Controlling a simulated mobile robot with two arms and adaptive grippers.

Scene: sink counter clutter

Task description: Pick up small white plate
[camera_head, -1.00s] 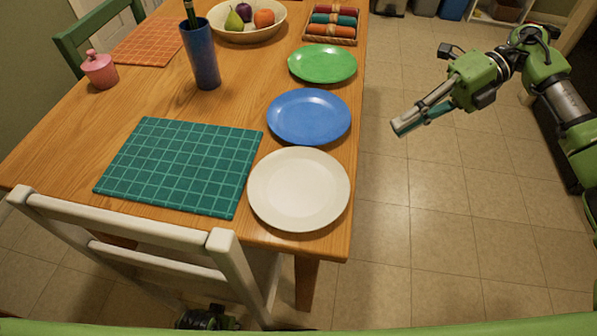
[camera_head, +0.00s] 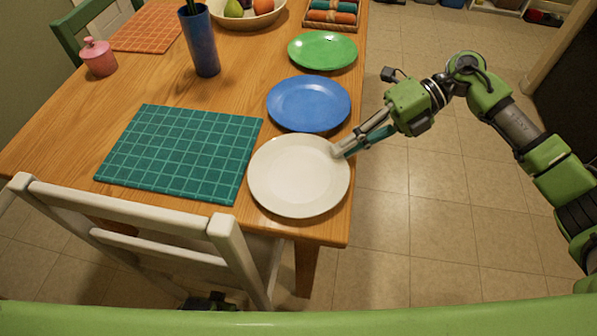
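The small white plate (camera_head: 297,180) lies flat on the wooden table near its right front corner, just in front of a blue plate (camera_head: 309,104). My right gripper (camera_head: 338,151) reaches in from the right, with its fingertips at the white plate's upper right rim. The fingers look close together. I cannot tell whether they grip the rim or only sit over or beside it. A small dark part, likely of my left gripper (camera_head: 209,302), shows at the bottom behind the chair; its fingers are hidden.
A green plate (camera_head: 322,50) lies beyond the blue one. A teal placemat (camera_head: 183,152) is left of the white plate. A blue cup (camera_head: 200,42) stands farther back. A white chair (camera_head: 130,235) stands at the table's front edge. Open floor (camera_head: 440,215) lies to the right.

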